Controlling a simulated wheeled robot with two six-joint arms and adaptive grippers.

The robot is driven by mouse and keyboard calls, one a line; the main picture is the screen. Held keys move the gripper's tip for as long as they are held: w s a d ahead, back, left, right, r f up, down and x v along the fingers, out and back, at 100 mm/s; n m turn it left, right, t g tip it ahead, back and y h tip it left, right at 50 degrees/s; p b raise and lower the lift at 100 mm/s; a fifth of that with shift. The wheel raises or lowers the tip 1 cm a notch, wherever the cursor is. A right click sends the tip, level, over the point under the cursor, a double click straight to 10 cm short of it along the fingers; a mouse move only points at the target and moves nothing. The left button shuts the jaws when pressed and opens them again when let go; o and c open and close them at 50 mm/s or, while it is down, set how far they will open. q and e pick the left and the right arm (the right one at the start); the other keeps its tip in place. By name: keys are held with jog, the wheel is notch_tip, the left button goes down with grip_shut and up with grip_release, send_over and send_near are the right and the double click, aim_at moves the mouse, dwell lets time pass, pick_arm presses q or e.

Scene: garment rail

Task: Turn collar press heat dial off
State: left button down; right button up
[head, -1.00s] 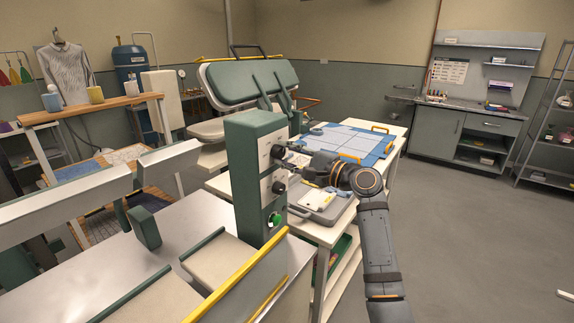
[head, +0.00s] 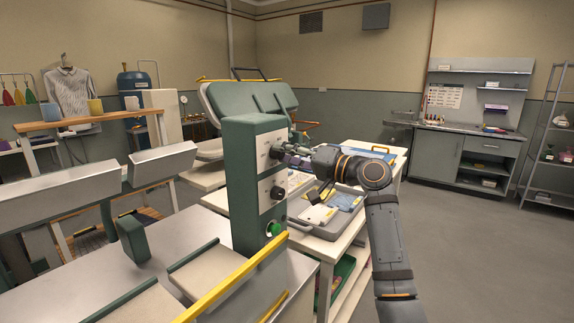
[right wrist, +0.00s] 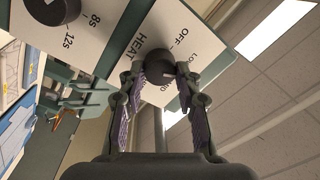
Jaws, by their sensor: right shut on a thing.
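The collar press control box (head: 240,185) is a green column with a pale front panel, left of centre in the head view. The heat dial (head: 277,152) is the dark upper knob; it also shows in the right wrist view (right wrist: 163,77), beside the printed words HEAT, OFF and LO. My right gripper (head: 285,154) reaches it from the right. Its fingers (right wrist: 164,80) are shut on the dial from both sides, hiding part of the scale, so I cannot tell the exact setting. My left gripper is not in view.
A second dial (head: 277,193), with seconds marks, and a green button (head: 274,228) sit below. A yellow-edged rail (head: 232,282) runs in front of the box. Behind my right arm, a grey tray (head: 340,216) rests on a white table. The floor at right is clear.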

jog(key=n, duration=0.1)
jog(key=n+b, duration=0.2)
jog(key=n, duration=0.1)
jog(key=shift+f+g, duration=0.25)
jog(key=shift+g, duration=0.05)
jog(key=n+b, duration=0.1)
jog(key=n, duration=0.1)
jog(key=shift+n, duration=0.4)
jog(key=n+b, duration=0.1)
jog(key=n, duration=0.2)
jog(key=shift+r+b, duration=0.1)
jog(key=shift+b, duration=0.25)
jog(key=shift+r+n+b, duration=0.1)
jog(key=shift+n+b, duration=0.3)
jog(key=shift+n, duration=1.4)
jog(key=o, duration=1.2)
jog(key=shift+c, duration=0.2)
jog(key=shift+r, duration=0.1)
